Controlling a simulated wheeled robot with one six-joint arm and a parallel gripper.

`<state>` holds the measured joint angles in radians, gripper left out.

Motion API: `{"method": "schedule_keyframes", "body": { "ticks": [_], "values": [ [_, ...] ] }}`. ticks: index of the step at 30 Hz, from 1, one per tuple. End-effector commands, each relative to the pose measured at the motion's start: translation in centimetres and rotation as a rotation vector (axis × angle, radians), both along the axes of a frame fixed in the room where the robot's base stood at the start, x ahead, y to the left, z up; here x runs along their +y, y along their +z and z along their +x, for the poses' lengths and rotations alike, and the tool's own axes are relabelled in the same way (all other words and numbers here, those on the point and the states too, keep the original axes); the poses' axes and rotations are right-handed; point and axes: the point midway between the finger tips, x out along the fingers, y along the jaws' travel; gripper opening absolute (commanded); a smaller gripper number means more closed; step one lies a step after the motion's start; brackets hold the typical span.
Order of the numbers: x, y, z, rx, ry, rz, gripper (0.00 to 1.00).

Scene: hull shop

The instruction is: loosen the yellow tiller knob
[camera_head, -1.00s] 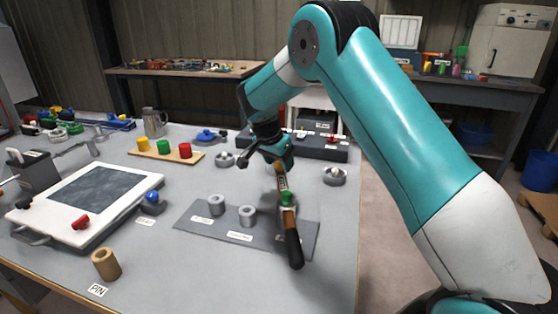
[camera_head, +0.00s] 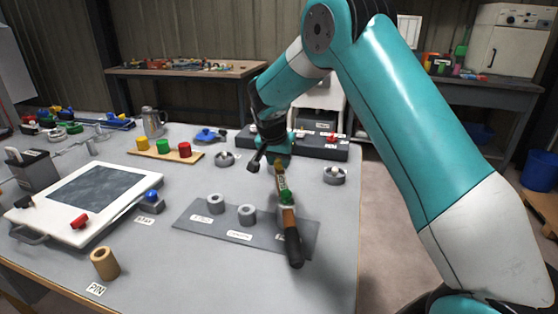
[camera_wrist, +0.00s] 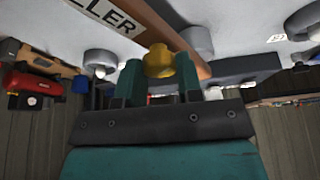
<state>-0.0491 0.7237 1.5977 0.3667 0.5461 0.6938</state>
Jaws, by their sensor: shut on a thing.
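The tiller (camera_head: 289,222) is a brown bar with a dark grip at its near end, lying over the grey plate. A green knob (camera_head: 285,197) sits on it. The yellow tiller knob (camera_wrist: 158,62) is near the bar's far end, against the brown wood in the wrist view. My gripper (camera_wrist: 158,75) is shut on the yellow knob, one teal finger on each side. In the head view the knob (camera_head: 279,163) shows only as a small patch below my gripper (camera_head: 277,160). Part of a label ending in "LLER" shows beside the bar in the wrist view.
Two grey cylinders (camera_head: 216,204) stand on the grey plate (camera_head: 200,228) left of the tiller. A round grey holder (camera_head: 335,176) is close on the right. A dark long box (camera_head: 320,147) lies behind my gripper. The near right tabletop is clear.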

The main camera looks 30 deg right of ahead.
Motion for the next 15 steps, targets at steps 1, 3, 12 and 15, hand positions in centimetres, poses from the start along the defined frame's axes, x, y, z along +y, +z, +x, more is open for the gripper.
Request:
{"method": "schedule_keyframes", "body": {
  "ticks": [1,3,12,15],
  "values": [
    [-0.07,0.07,-0.04,-0.002,0.043,0.0,0.1],
    [-0.12,0.09,-0.08,-0.001,0.11,0.0,0.1],
    [-0.24,0.14,-0.16,0.0,0.396,0.0,0.1],
    [-0.32,0.17,-0.14,-0.002,0.49,0.0,0.1]
  ]
}}
